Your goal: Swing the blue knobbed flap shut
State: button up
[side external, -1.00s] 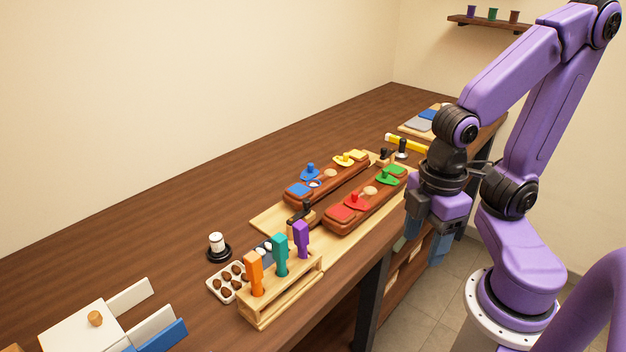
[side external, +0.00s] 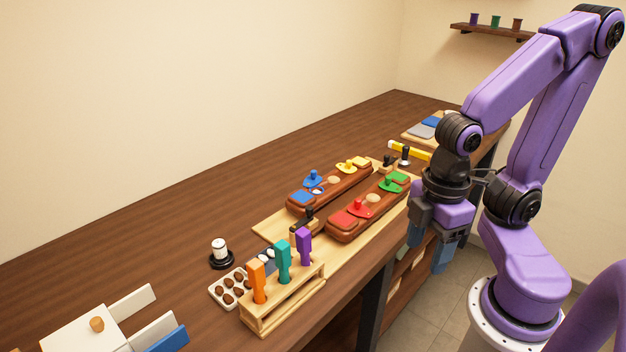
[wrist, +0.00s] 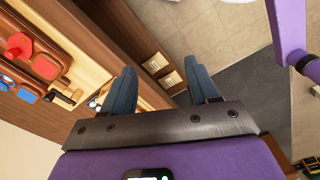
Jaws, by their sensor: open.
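The blue knobbed flap (side external: 313,179) is on the far reddish-brown block (side external: 331,191), close to a flat blue pad (side external: 302,198). A pale round spot with a rim shows beside the flap, so the flap appears swung aside from it. In the wrist view, part of a blue piece, probably the flap (wrist: 6,80), shows at the left edge near the blue pad (wrist: 27,96). My gripper (side external: 429,246) is open and empty, pointing down off the front edge of the bench, well right of the blocks. Its two fingers also show in the wrist view (wrist: 163,78).
The near block carries a red knobbed flap (side external: 359,207) and a green one (side external: 389,185); a yellow flap (side external: 347,166) shares the far block. A wooden rack (side external: 283,300) with orange, teal and purple handles stands in front. Bare bench (side external: 200,215) lies behind and left.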

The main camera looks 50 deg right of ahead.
jog(key=shift+c, duration=1.3)
jog(key=w+a+r, duration=0.2)
jog(key=w, duration=0.5)
jog(key=w+a+r, duration=0.2)
jog(key=w+r, duration=0.1)
jog(key=w, duration=0.4)
jog(key=w+d+r, duration=0.2)
jog(key=w, duration=1.1)
jog(key=m, duration=0.1)
send_over(314, 171)
jog(key=f, duration=0.1)
notch_tip(314, 171, down, 17)
jog(key=shift+r, duration=0.2)
jog(key=shift+c, duration=0.3)
grip_shut()
